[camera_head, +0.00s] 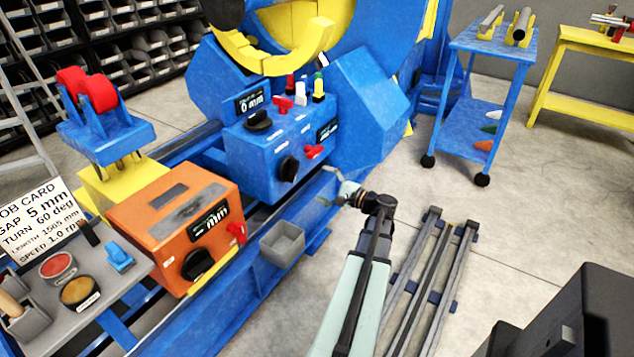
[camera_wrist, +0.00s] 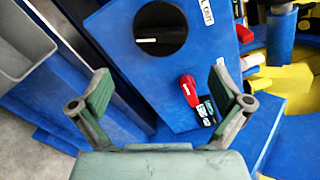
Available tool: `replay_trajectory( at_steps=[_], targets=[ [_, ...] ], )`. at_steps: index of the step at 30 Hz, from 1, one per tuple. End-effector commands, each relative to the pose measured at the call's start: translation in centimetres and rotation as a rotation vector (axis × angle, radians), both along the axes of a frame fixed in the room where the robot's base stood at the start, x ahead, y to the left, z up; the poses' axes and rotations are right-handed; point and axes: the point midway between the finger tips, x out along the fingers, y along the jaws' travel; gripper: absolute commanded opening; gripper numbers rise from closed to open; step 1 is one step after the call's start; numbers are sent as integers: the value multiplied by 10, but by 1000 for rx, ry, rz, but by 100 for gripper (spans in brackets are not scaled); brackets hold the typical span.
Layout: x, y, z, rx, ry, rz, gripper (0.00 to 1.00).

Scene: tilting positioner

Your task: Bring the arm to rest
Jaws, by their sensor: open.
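My arm reaches up from the bottom of the head view, with my gripper (camera_head: 343,190) at its far end in front of the blue control box (camera_head: 262,150). In the wrist view my gripper (camera_wrist: 160,95) has its two green-padded fingers wide apart with nothing between them. Beyond the fingers, the blue box shows a large black knob (camera_wrist: 161,28), a red handle (camera_wrist: 190,90) and a small dark display (camera_wrist: 207,112). The fingers appear clear of these parts, though the exact gap cannot be told.
A grey bin (camera_head: 282,243) hangs left of my gripper, beside the orange control box (camera_head: 175,225). The blue positioner (camera_head: 365,95) rises behind. Rails (camera_head: 432,280) run on the floor right of my arm. A blue cart (camera_head: 492,45) stands farther back; open floor lies between.

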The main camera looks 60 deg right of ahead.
Motion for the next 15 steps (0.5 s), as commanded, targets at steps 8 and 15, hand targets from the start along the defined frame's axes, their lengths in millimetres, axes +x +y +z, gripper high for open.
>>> replay_trajectory(
  at_steps=[8,15],
  targets=[
    [0,0,0,0,0,0,100],
    [0,9,-7,-32,30,42,100]
  ],
)
